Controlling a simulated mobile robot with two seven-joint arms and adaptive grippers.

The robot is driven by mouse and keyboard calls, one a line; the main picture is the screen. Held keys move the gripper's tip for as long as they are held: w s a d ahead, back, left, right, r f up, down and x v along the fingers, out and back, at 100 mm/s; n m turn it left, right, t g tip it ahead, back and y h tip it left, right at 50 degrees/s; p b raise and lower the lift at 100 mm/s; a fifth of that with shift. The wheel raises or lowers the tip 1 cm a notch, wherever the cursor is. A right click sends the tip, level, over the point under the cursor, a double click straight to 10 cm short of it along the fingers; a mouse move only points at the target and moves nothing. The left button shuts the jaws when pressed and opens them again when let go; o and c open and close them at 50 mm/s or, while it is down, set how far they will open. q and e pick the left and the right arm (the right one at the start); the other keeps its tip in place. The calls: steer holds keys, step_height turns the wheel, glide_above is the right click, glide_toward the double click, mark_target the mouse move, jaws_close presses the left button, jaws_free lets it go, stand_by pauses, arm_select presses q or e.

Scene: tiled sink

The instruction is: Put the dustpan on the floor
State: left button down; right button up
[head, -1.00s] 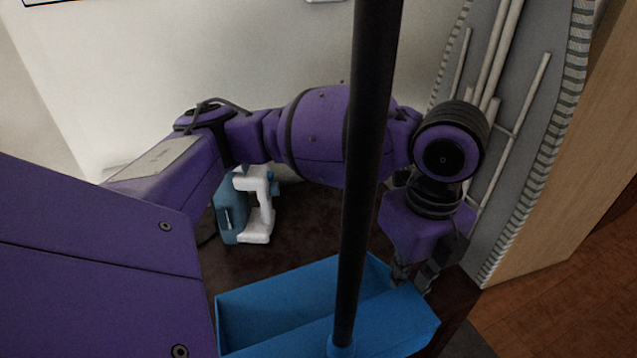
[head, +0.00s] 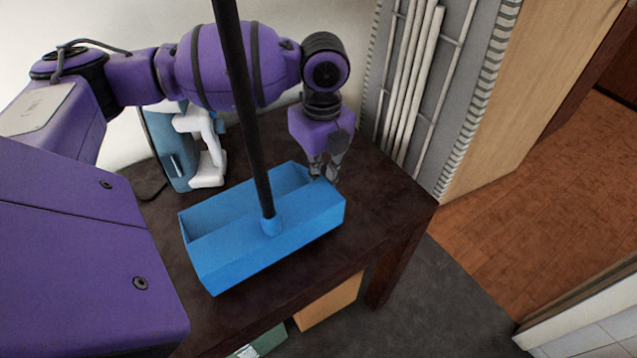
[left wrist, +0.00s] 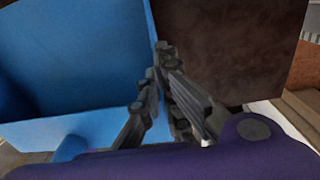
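The dustpan (head: 225,265) is a blue open box with a long black upright handle (head: 246,110). It stands on a dark brown table. My left gripper (head: 322,172) comes down from above onto the dustpan's right end. In the left wrist view, the two fingers (left wrist: 160,95) are close together, with the edge of the blue wall (left wrist: 85,50) running between their tips. They look shut on that wall. My right gripper is in neither view. The floor shows dark grey (head: 440,310) in front of the table.
A blue and white spray bottle-like object (head: 205,150) stands behind the dustpan, partly hidden by my arm. A grey radiator-like panel with white pipes (head: 415,80) is behind the table's right side. A cardboard-coloured box (head: 330,302) sits below the tabletop. Wooden floor (head: 540,200) lies to the right.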

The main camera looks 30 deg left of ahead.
mark_target(318, 193)
arm_select(q)
steer(key=shift+a+f, duration=0.15)
steer(key=shift+f, duration=1.6)
steer(key=c, duration=2)
jaws_free()
steer(key=shift+f, duration=0.1)
